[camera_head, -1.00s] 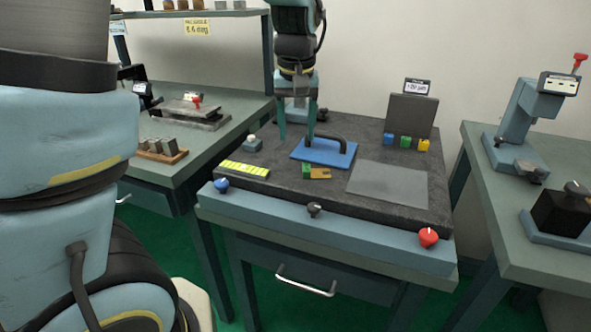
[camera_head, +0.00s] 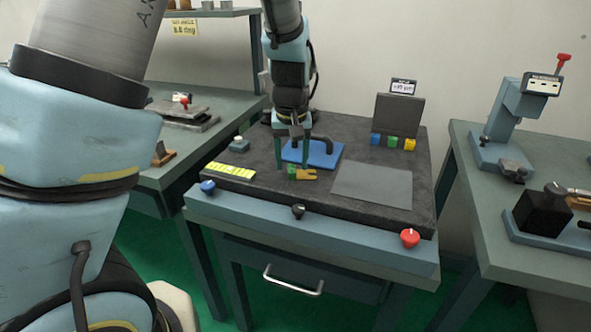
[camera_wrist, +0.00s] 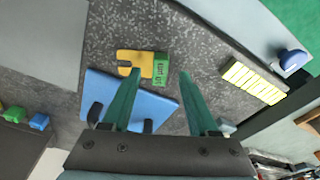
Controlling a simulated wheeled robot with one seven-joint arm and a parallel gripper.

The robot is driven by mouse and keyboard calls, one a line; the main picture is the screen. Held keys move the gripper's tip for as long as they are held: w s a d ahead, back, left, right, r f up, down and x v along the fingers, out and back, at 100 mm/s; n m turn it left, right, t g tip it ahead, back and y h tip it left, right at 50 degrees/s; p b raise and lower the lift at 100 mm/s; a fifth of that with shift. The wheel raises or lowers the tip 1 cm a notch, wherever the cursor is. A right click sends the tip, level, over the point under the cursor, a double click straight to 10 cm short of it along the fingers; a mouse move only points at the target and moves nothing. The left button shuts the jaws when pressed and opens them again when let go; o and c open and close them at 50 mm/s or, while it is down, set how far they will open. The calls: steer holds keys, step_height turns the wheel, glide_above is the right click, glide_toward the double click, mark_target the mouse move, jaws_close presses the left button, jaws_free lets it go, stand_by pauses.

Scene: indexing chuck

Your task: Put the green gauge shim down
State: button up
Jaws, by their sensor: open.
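The green gauge shim shows as a green block (camera_head: 292,171) against a gold slotted plate (camera_head: 307,174). It lies on the dark speckled bench plate, in front of the blue plate (camera_head: 325,158). In the wrist view the green block (camera_wrist: 160,69) bears small dark lettering and touches the gold plate (camera_wrist: 136,63). My gripper (camera_head: 292,165) is open, fingers pointing down, right at the shim in the head view. In the wrist view the fingertips (camera_wrist: 157,71) appear on either side of the green block, apart from it. I cannot tell their exact height above the plate.
The blue plate carries a black handle (camera_head: 322,143) close behind my fingers. A yellow marked strip (camera_head: 228,172) lies to the left, a bare grey sheet (camera_head: 372,186) to the right. Blue, green and yellow blocks (camera_head: 392,141) stand before a dark box (camera_head: 396,116).

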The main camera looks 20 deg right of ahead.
steer(key=shift+w+f, duration=0.1)
steer(key=shift+f, duration=0.65)
steer(key=shift+c, duration=0.3)
jaws_close()
